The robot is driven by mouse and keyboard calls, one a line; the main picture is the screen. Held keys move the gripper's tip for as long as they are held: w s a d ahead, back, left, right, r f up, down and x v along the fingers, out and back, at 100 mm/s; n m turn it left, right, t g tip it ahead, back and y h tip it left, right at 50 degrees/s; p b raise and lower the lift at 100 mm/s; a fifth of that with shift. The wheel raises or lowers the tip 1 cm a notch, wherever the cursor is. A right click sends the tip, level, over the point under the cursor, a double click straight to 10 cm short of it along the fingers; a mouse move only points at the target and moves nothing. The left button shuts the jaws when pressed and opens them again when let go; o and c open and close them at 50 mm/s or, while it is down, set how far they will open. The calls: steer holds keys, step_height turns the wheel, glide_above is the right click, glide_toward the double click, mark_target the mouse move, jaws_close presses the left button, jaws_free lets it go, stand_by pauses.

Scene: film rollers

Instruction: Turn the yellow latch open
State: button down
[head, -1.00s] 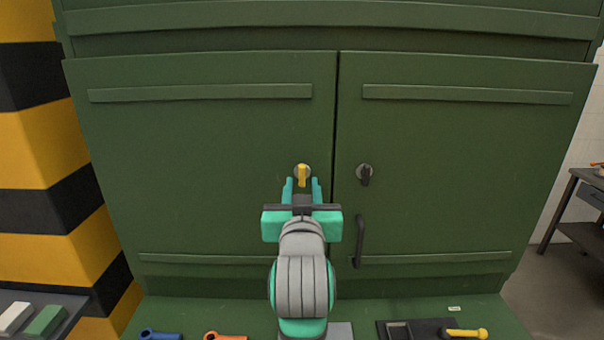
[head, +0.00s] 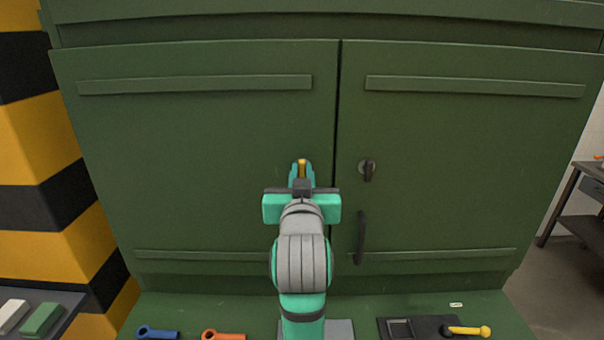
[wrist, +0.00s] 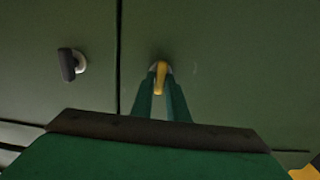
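The yellow latch (head: 302,164) is on the left green cabinet door (head: 200,150), near the seam between the doors. In the head view its lower part is hidden by my fingers. My gripper (head: 301,175) has one finger on each side of the latch, closed in on it. In the wrist view the yellow latch (wrist: 161,76) shows between the two teal fingers of my gripper (wrist: 161,90), with hardly any gap at the tips. Both cabinet doors are shut.
A black latch (head: 367,170) and a dark upright handle (head: 361,238) are on the right door. A blue tool (head: 158,332), an orange tool (head: 222,336) and a yellow-headed tool (head: 467,331) lie on the ledge below. A striped pillar (head: 45,150) stands at left.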

steer(key=shift+n, duration=0.3)
steer(key=n, duration=1.1)
steer(key=shift+a+f, duration=0.1)
steer(key=shift+f, duration=0.05)
steer(key=n, duration=0.4)
steer(key=shift+a+n, duration=0.15)
steer(key=shift+n, duration=0.15)
steer(key=shift+f+n, duration=0.1)
steer(key=shift+n, duration=0.2)
steer(key=c, duration=1.8)
jaws_free()
steer(key=shift+o, duration=0.2)
